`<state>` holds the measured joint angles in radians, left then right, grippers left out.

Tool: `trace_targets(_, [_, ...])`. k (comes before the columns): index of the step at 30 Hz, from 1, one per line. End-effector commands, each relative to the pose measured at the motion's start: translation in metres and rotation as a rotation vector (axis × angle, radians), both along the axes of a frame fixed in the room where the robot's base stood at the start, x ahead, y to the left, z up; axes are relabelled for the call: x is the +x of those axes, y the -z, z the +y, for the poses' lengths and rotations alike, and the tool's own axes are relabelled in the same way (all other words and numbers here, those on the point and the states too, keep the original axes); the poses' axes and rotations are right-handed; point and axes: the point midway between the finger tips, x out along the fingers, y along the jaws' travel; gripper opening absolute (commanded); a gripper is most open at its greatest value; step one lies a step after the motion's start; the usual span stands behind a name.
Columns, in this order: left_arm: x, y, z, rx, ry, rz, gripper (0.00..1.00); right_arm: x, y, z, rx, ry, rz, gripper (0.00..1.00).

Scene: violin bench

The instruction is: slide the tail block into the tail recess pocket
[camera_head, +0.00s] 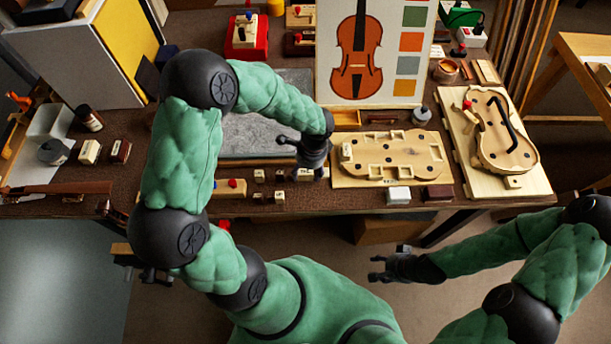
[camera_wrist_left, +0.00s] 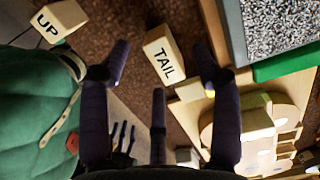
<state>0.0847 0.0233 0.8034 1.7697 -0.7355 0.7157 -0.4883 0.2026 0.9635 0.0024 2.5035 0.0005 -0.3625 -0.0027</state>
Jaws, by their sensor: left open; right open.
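The cream tail block (camera_wrist_left: 163,55), marked TAIL, lies on the brown bench in the left wrist view. It appears between the spread fingers of my left gripper (camera_head: 308,158), which is open, with no clear contact. In the head view a pale block (camera_head: 304,174) shows just below that gripper, partly covered by it. The pale wooden mould (camera_head: 391,160) lies to the right on a board, with several dark cut-outs; a small block sits at its left end. I cannot tell which cut-out is the tail recess pocket. My right gripper (camera_head: 385,268) is open and empty, in front of the bench.
Several small blocks, one marked UP (camera_wrist_left: 62,18), lie left of the tail block. A grey slab (camera_head: 250,135) is behind my left gripper. A white block (camera_head: 398,196) and dark block (camera_head: 438,193) stand before the mould. A violin body (camera_head: 502,135) lies at right.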

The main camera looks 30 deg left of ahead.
Motion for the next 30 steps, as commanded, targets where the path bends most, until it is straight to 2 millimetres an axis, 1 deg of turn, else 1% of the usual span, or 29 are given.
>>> trace_targets(1, [-0.001, 0.012, 0.001, 0.000, 0.000, 0.004, 0.63, 0.000, 0.007, 0.000, 0.000, 0.000, 0.000, 0.55])
trace_targets(4, [-0.002, 0.023, 0.003, 0.000, 0.001, 0.004, 0.63, 0.000, 0.012, 0.000, 0.000, 0.000, 0.000, 0.55])
trace_targets(6, [-0.002, 0.026, 0.003, -0.001, 0.001, 0.002, 0.63, 0.000, 0.012, 0.000, 0.000, 0.000, 0.000, 0.55])
trace_targets(12, [-0.002, 0.025, 0.003, -0.001, 0.001, 0.001, 0.63, 0.000, 0.011, 0.000, 0.000, 0.000, 0.000, 0.55])
trace_targets(14, [-0.002, 0.025, 0.003, -0.001, 0.001, 0.001, 0.46, 0.000, 0.011, 0.000, 0.000, 0.000, 0.000, 0.55])
trace_targets(15, [-0.002, 0.025, 0.003, -0.001, 0.001, 0.001, 0.35, 0.000, 0.011, 0.000, 0.000, 0.000, 0.000, 0.55])
trace_targets(17, [-0.002, 0.025, 0.003, -0.001, 0.001, 0.001, 0.18, 0.000, 0.011, 0.000, 0.000, 0.000, 0.000, 0.55])
trace_targets(19, [-0.002, 0.025, 0.003, -0.001, 0.001, 0.001, 0.17, 0.000, 0.011, 0.000, 0.000, 0.000, 0.000, 0.55])
trace_targets(30, [-0.002, 0.024, 0.003, -0.001, 0.001, 0.001, 0.17, 0.000, 0.010, 0.000, 0.000, 0.000, 0.000, 0.55])
